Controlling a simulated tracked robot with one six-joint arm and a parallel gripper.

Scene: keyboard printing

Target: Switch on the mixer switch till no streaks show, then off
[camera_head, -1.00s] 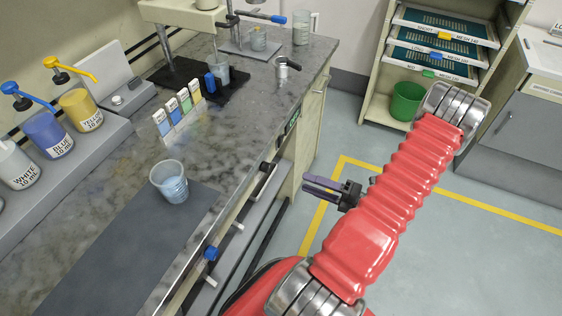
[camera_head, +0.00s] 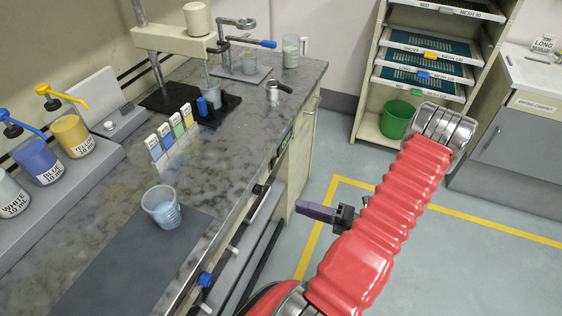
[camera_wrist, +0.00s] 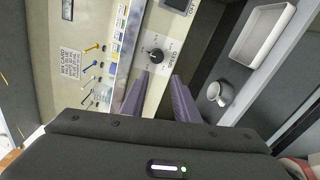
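The mixer (camera_head: 172,38) stands at the back of the bench, a cream head on a post over a black base. A clear cup (camera_head: 211,92) with a blue part beside it sits under its head. Whether its contents show streaks is too small to tell. A black knob (camera_wrist: 156,56) on a pale, lettered panel shows in the wrist view; its lettering is not readable, so I cannot confirm it is the mixer switch. My gripper (camera_wrist: 160,80) is open and empty, its purple fingers either side of the line to the knob. It also shows in the head view (camera_head: 312,210), right of the bench.
A cup of pale blue liquid (camera_head: 163,210) stands on a dark mat (camera_head: 120,270). A rack (camera_head: 362,90) and green bin (camera_head: 397,120) stand behind.

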